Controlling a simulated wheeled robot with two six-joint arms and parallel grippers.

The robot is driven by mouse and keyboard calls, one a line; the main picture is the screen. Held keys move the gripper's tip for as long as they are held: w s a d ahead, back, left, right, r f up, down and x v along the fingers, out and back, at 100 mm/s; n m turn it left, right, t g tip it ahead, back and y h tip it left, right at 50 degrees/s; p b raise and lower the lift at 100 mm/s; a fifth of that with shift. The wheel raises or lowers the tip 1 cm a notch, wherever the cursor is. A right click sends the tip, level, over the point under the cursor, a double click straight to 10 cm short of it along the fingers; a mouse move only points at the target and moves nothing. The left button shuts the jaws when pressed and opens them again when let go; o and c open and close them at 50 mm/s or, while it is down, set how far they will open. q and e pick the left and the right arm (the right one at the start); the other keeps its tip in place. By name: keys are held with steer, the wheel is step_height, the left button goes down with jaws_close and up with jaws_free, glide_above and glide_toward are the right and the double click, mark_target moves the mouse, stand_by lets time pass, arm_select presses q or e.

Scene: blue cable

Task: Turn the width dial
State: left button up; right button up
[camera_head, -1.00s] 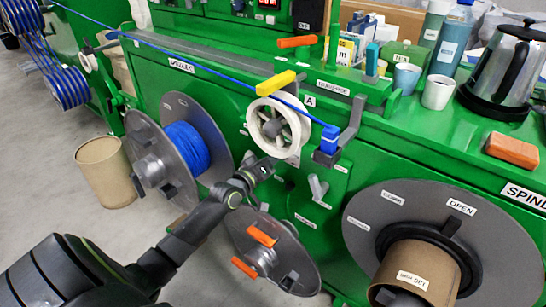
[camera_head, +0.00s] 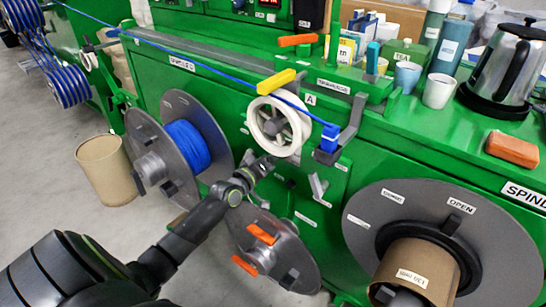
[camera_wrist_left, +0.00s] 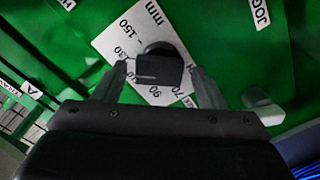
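The width dial shows in the left wrist view as a black knob (camera_wrist_left: 158,68) on a white scale plate (camera_wrist_left: 125,42). The plate reads mm, with numbers such as 150, 130, 90 and 70. My left gripper (camera_wrist_left: 160,82) is open, with one finger on each side of the knob and small gaps between. In the head view my left gripper (camera_head: 264,166) is at the green machine front, just below the white spoked wheel (camera_head: 279,126). The dial is hidden behind it there. My right gripper is not in view.
A grey lever (camera_head: 318,187) sits right of my gripper; a pale lever end (camera_wrist_left: 262,106) shows in the wrist view. A blue cable reel (camera_head: 187,147) is to the left, a disk with orange handles (camera_head: 261,234) below, and a large grey spool (camera_head: 480,255) at lower right.

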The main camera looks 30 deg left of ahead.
arm_select(q)
steer(key=shift+s, duration=0.15)
steer(key=s+a+p, duration=0.1)
steer(key=s+p, duration=0.1)
steer(key=s, duration=1.5)
steer(key=shift+a+p, duration=0.15)
steer(key=shift+p, duration=0.2)
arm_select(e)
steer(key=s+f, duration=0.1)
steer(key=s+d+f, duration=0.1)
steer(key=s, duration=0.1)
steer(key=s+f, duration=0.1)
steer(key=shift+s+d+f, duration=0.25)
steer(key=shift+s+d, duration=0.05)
